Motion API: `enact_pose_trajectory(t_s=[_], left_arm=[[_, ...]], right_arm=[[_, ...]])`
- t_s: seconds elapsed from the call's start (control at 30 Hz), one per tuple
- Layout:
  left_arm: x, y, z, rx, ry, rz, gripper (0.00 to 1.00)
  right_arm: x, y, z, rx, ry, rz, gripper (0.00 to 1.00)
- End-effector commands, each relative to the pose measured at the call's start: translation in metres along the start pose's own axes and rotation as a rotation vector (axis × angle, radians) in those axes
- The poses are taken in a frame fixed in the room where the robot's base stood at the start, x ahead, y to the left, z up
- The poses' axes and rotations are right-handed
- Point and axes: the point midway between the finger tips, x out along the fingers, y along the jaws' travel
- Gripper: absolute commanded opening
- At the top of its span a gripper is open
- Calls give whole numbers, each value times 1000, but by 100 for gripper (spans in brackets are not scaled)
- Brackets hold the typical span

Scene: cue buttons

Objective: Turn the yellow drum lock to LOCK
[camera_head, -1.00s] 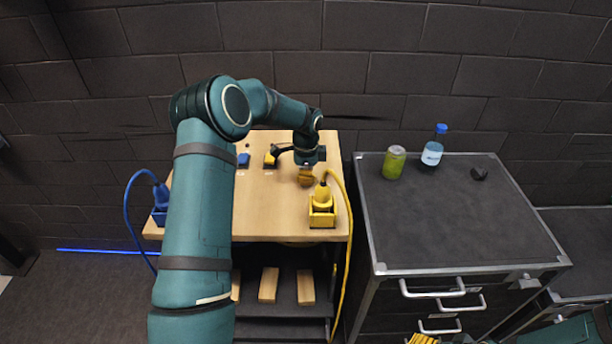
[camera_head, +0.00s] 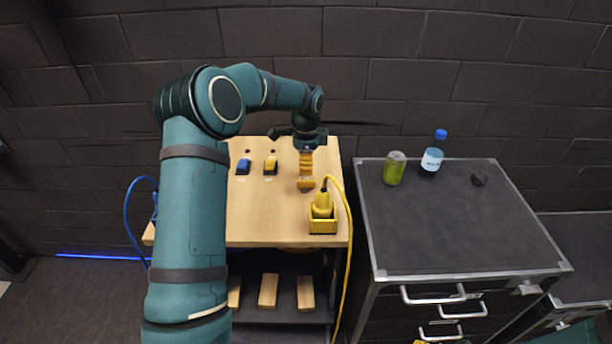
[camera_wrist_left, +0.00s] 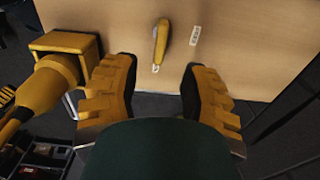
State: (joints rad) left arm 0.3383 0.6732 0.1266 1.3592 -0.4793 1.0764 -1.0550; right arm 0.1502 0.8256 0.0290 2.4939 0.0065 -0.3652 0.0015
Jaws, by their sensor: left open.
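The yellow drum lock (camera_wrist_left: 161,42) shows in the left wrist view as a narrow raised yellow handle on the pale wooden board (camera_wrist_left: 105,15). One white label lies at its right and another at its near end; I cannot read them. My left gripper (camera_wrist_left: 160,82) is open, with its yellow fingers apart. In the picture the lock stands just above the gap between them, with nothing gripped. In the head view the left gripper (camera_head: 305,180) points down over the right part of the board (camera_head: 265,220) and hides the lock. My right gripper is not in view.
A yellow plug in a yellow socket box (camera_head: 322,222) stands close in front of my gripper, its cable running right. Blue (camera_head: 243,167) and yellow (camera_head: 270,165) buttons sit at the left. A dark cabinet (camera_head: 455,230) on the right carries a can and a bottle.

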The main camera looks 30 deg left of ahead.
Motion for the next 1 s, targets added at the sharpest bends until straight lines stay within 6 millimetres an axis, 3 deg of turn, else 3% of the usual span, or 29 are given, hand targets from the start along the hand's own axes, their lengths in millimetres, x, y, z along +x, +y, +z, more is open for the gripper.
enact_pose_trajectory(t_s=[0.1,0.3,1.0], left_arm=[[-22,0,0,0,0,-1,44],[-41,0,0,1,0,0,44],[-45,0,0,1,-1,2,44]], right_arm=[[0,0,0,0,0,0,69],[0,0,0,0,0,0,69],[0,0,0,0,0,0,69]])
